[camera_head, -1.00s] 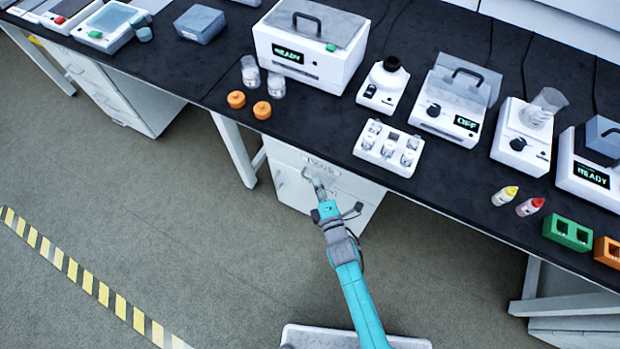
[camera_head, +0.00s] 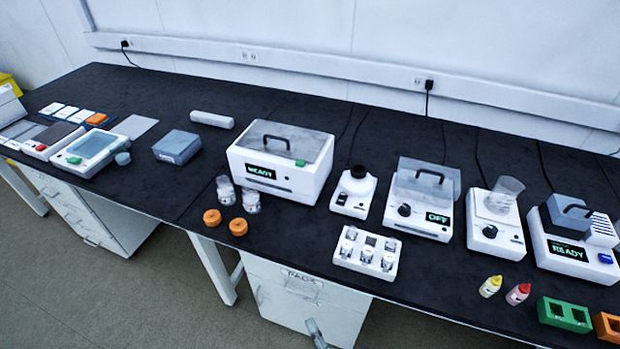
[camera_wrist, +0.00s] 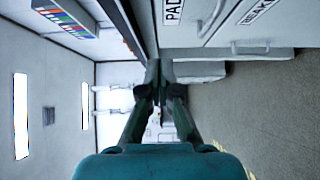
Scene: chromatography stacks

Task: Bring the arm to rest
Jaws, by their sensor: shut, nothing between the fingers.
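My gripper (camera_head: 315,328) shows only as a small grey tip at the bottom edge of the head view, in front of the white drawer cabinet (camera_head: 272,308) under the bench. The rest of my arm is out of that view. In the wrist view my gripper (camera_wrist: 160,68) has its fingers together, with nothing between them. The cabinet's labelled drawer fronts (camera_wrist: 195,15) show at the top of the wrist view, beside the fingers, and look closed. I cannot tell the exact gap between fingers and cabinet.
The black bench (camera_head: 185,240) holds a white READY box (camera_head: 280,165), a vial rack (camera_head: 365,258), an OFF device (camera_head: 425,205) and two orange caps (camera_head: 238,227). Open floor (camera_wrist: 265,110) lies right in the wrist view.

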